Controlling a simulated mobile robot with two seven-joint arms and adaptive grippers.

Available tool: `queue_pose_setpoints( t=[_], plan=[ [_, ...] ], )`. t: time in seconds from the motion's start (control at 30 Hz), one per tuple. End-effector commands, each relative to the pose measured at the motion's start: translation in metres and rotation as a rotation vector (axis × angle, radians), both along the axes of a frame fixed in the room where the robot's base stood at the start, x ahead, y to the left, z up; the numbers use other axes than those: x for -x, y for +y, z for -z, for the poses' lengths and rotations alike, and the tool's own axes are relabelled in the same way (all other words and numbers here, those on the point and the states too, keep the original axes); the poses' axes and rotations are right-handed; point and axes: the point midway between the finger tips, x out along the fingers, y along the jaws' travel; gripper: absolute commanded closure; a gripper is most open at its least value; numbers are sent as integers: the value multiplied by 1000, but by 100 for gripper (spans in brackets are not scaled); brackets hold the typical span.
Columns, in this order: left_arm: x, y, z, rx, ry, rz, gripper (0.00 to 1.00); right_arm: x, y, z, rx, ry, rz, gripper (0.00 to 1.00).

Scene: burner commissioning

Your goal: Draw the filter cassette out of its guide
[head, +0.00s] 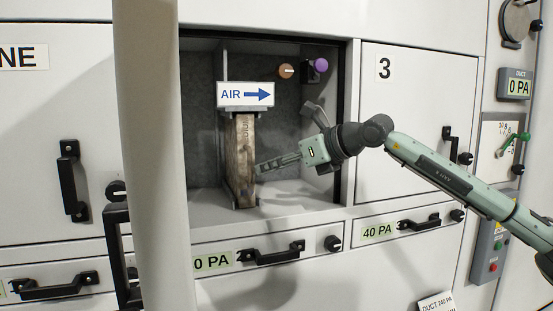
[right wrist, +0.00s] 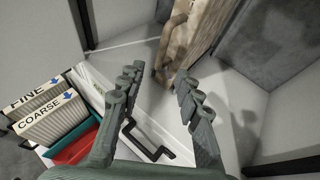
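The filter cassette (head: 240,160) is a worn tan, narrow block standing upright inside the open bay, below the AIR arrow label (head: 245,94). In the right wrist view the cassette (right wrist: 202,28) is at the top, with a tan handle (right wrist: 165,55) on its near side. My right gripper (head: 262,166) reaches into the bay from the right, close to the cassette's front. In the right wrist view its fingers (right wrist: 157,80) are spread, with the handle just beyond and between the tips. Contact cannot be told. My left gripper is not in view.
A pale upright post (head: 160,150) crosses the left of the head view. Closed door 3 (head: 400,140) and drawers with black handles (head: 270,253) surround the bay. New filters marked FINE (right wrist: 35,100) and COARSE (right wrist: 55,120) stand at the left of the wrist view.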

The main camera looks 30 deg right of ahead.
Motion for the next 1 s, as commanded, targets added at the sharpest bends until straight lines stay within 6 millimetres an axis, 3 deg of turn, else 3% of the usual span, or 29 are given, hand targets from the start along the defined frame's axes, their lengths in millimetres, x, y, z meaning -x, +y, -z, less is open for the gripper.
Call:
queue_pose_setpoints(
  t=[0.3, 0.73, 1.0],
  plan=[
    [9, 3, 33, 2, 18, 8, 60, -38, 14, 15, -3, 0, -1, 66],
    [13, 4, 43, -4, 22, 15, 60, -46, 16, 20, 0, 0, 0, 66],
    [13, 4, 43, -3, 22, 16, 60, -46, 16, 20, 0, 0, 0, 98]
  ],
)
